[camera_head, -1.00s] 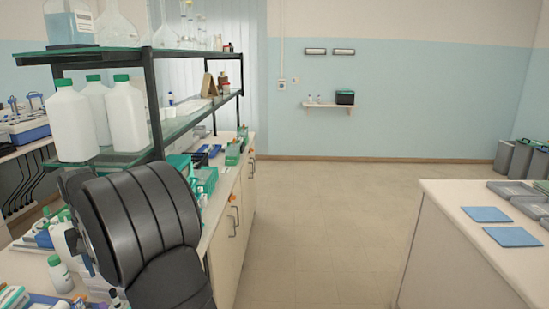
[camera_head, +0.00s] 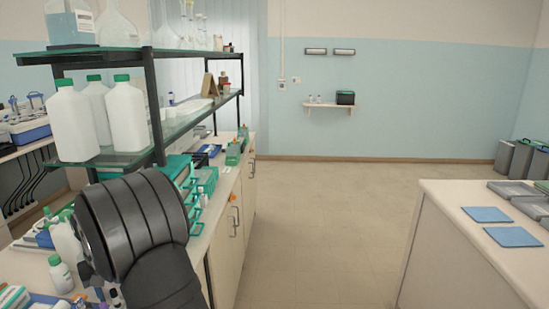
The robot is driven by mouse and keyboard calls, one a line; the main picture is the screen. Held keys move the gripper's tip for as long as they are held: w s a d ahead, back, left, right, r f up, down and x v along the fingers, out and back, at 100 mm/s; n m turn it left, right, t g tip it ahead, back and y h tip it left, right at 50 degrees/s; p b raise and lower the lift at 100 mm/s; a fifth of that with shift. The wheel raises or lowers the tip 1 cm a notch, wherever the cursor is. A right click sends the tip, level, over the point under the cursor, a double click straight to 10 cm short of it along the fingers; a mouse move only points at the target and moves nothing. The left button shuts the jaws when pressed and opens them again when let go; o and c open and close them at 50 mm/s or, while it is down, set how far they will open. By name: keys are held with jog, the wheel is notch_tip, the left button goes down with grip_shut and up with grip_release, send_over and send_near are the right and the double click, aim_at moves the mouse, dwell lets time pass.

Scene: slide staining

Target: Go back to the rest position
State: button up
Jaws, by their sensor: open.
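A black ribbed link of my own arm stands at the lower left, in front of the left bench (camera_head: 214,240).
A glass shelf rack (camera_head: 150,105) with white green-capped bottles (camera_head: 128,115) rises close beside my arm. A small white bottle (camera_head: 61,274) stands on the bench to its left. A right counter (camera_head: 440,225) holds blue mats (camera_head: 513,236). The floor between is clear.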

notch_tip(320, 180, down, 2)
jog(key=shift+f, duration=0.1)
notch_tip(320, 180, up, 7)
jog(key=shift+f, duration=0.1)
jog(key=shift+d+r, duration=0.1)
jog(key=shift+r, duration=0.2)
jog(key=shift+w+d+r+n, duration=0.1)
jog(key=shift+d+r+n, duration=0.05)
jog(key=shift+d+n, duration=0.25)
jog(key=shift+a+f+m, duration=0.2)
jog(key=shift+a+m, duration=0.1)
jog(key=shift+a, duration=0.1)
notch_tip(320, 180, down, 6)
jog(key=shift+a+f, duration=0.1)
notch_tip(320, 180, up, 11)
